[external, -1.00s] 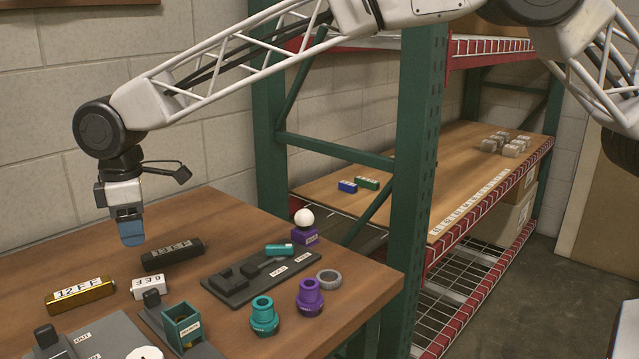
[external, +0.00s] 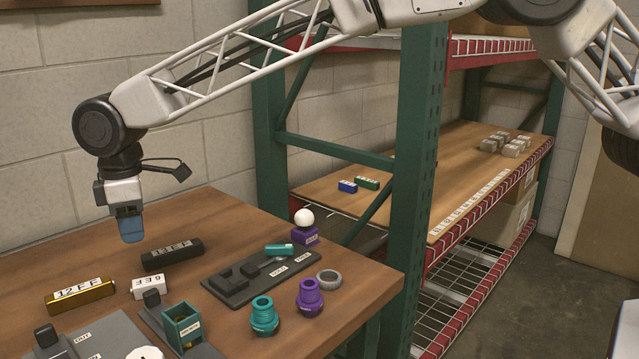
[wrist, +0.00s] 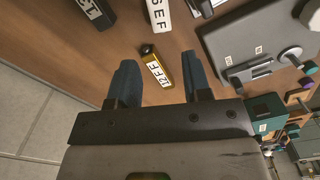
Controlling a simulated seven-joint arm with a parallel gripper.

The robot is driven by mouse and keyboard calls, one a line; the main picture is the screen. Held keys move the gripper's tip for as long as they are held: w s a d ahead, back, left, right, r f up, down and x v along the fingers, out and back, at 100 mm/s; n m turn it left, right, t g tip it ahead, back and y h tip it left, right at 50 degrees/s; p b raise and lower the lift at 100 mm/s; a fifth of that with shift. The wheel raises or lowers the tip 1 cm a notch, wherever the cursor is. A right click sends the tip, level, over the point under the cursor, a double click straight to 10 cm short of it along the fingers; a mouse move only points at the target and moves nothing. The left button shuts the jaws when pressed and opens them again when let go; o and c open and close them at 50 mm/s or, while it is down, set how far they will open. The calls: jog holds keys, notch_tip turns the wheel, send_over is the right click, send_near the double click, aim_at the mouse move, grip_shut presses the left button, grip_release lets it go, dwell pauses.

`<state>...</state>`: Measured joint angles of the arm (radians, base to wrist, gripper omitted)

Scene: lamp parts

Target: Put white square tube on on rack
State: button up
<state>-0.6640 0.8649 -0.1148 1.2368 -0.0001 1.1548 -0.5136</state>
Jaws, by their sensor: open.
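The white square tube (external: 147,287) lies on the wooden table, with a dark-lettered label on it. In the wrist view the white tube (wrist: 158,14) is at the top edge, partly cut off, ahead of the fingers. My gripper (external: 131,231) is open and empty above the table, toward its back left, apart from the tube. In the wrist view my gripper (wrist: 159,60) shows its two blue fingers spread apart. The rack (external: 418,150) has green posts, red beams and a wooden shelf, and stands to the right of the table.
A gold tube (external: 80,296) and a black tube (external: 172,254) lie near the white one. Fixtures, a teal fitting (external: 264,316) and a purple fitting (external: 310,298) crowd the table front. Blue and green blocks (external: 367,184) and grey blocks (external: 505,144) sit on the shelf; its middle is clear.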

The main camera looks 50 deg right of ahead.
aim_at(153, 279)
jog(key=shift+m, duration=0.3)
jog(key=m, duration=0.5)
jog(key=f+m, duration=0.1)
jog(key=m, duration=0.5)
jog(key=f+m, duration=0.1)
jog(key=m, duration=0.5)
jog(key=shift+d+f+y, duration=0.2)
jog(key=shift+d+y, duration=0.15)
jog(key=shift+y, duration=0.05)
jog(key=m, duration=0.6)
jog(key=shift+s+d+f, duration=0.1)
jog(key=shift+f, duration=0.2)
jog(key=m, duration=0.4)
jog(key=shift+d+f+t+y, duration=0.1)
jog(key=shift+f+t+y, duration=0.15)
jog(key=shift+t+y, duration=0.05)
jog(key=m, duration=0.4)
jog(key=shift+d+f, duration=0.15)
jog(key=shift+f, duration=0.1)
jog(key=m, duration=0.4)
jog(key=shift+d+f+m, duration=0.1)
jog(key=shift+f+m, duration=0.15)
jog(key=shift+m, duration=0.05)
